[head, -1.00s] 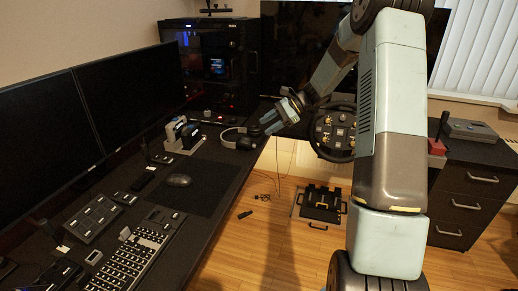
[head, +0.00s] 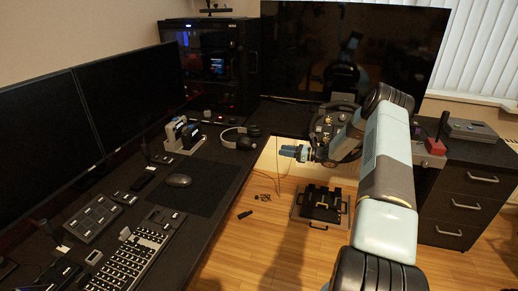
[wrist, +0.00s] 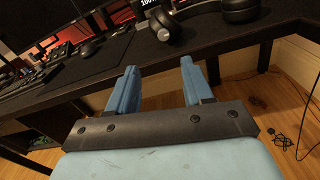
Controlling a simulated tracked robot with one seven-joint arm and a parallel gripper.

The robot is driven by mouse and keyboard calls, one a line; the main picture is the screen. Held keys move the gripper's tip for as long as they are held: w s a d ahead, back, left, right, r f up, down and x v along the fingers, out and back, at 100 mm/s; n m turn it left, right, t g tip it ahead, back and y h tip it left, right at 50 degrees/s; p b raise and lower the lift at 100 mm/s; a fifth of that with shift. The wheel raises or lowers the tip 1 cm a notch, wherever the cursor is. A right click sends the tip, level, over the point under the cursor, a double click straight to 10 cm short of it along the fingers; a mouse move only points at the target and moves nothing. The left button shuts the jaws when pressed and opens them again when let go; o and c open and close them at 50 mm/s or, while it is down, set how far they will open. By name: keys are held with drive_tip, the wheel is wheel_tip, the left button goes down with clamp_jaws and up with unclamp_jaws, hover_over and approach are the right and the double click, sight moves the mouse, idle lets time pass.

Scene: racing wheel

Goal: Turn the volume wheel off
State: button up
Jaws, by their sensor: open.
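I cannot make out the volume wheel for certain. In the wrist view, a small dark display (wrist: 150,4) with white figures starting "100" is cut off by the top edge, behind the headphones (wrist: 163,22). The headphones also lie near the desk's right edge in the head view (head: 243,140). My gripper (head: 287,151) is right of the desk edge, over the floor gap, with its blue fingers pointing left toward the desk. The wrist view shows the fingers (wrist: 158,78) apart with nothing between them, short of the desk edge.
The dark desk (head: 215,168) carries monitors, a keyboard (head: 135,258), a mouse (head: 178,181) and a light-and-dark stand (head: 183,135). A racing wheel (head: 335,122) is right of my gripper, partly behind my arm. Pedals (head: 320,204) are on the floor. A drawer cabinet (head: 468,190) stands right.

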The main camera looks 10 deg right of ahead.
sight(259, 153)
drive_tip(key=shift+m, duration=0.3)
drive_tip(key=x, duration=1.3)
drive_tip(key=shift+w+f, duration=0.35)
drive_tip(key=shift+w, duration=0.05)
clamp_jaws()
